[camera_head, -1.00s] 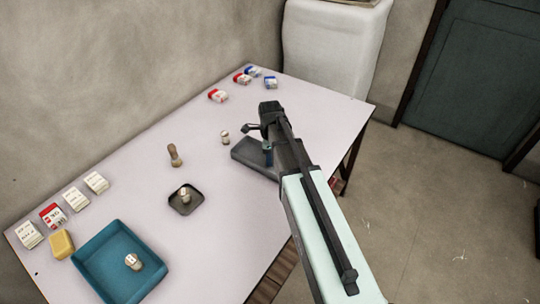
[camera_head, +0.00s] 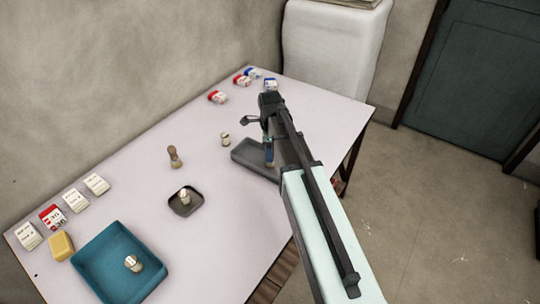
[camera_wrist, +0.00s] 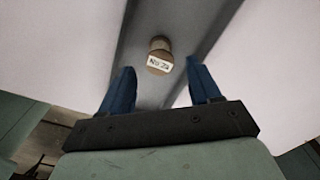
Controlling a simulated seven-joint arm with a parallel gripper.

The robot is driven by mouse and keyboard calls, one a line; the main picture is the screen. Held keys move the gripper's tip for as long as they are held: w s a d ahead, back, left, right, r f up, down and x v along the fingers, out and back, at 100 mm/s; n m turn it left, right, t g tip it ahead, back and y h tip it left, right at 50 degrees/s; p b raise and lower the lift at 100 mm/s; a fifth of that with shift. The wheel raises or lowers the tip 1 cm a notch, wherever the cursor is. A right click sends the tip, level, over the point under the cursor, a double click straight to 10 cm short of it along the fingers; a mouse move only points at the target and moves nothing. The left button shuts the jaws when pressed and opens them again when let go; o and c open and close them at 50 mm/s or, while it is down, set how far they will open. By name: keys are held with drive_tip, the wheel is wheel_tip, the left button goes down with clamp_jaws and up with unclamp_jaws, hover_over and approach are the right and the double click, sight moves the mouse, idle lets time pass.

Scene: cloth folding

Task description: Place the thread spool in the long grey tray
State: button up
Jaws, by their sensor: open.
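The long grey tray (camera_head: 243,152) lies near the table's right edge, partly hidden by my arm in the head view. A small spool with a brown side and a white label, the thread spool by its look (camera_wrist: 160,56), is on the tray floor in the wrist view, with the tray (camera_wrist: 150,90) around it. My gripper (camera_wrist: 161,80) is open, its two blue fingers apart on either side below the spool in that picture, not visibly touching it. In the head view my gripper (camera_head: 268,150) is over the tray.
Other small spools stand on the table (camera_head: 225,139), in a small dark tray (camera_head: 174,207) and in a blue tray (camera_head: 95,262). A brown peg-like piece (camera_head: 174,157) stands nearby. Several small boxes line the left and far edges.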

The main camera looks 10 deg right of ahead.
wheel_tip(320, 180, up, 8)
idle(0.5)
idle(0.4)
